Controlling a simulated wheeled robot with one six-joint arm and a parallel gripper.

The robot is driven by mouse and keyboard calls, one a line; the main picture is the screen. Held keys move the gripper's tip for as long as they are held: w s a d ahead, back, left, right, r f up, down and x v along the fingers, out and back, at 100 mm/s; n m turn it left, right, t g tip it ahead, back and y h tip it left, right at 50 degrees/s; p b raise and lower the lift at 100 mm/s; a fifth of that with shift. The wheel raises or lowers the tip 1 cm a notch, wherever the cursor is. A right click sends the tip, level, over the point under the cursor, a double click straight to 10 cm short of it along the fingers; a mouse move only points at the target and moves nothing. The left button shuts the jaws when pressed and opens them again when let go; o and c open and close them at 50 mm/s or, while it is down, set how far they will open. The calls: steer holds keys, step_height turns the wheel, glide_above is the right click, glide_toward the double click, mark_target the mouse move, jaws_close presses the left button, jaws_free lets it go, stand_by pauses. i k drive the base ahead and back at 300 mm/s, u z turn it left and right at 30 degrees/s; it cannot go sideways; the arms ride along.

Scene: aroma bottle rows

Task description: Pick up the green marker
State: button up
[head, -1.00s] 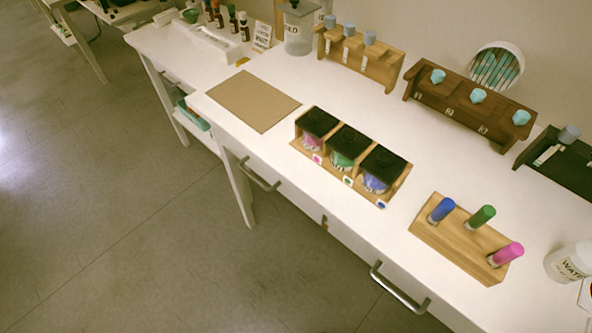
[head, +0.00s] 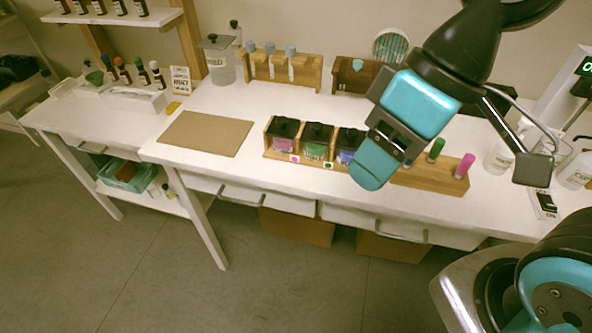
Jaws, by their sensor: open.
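The green marker (head: 436,150) stands upright in a wooden block (head: 430,178) on the white table. A pink marker (head: 465,165) stands to its right in the same block. A blue marker (head: 408,162) is to its left, mostly hidden behind my gripper. My gripper (head: 373,166) hangs in front of the block's left end, to the left of the green marker and nearer the camera. It is open, seen nearly edge-on, with nothing visible in it.
A wooden rack with black-lidded jars (head: 317,132) stands left of my gripper, partly covered by it. A brown mat (head: 206,133) lies farther left. Wooden racks (head: 283,70) line the back. White bottles (head: 499,155) stand to the right of the block.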

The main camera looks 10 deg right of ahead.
mark_target(439, 143)
steer(key=z, duration=0.5)
steer(key=k, duration=0.6)
steer(key=z, duration=0.55)
steer(key=i, duration=0.95)
steer(key=u, duration=0.6)
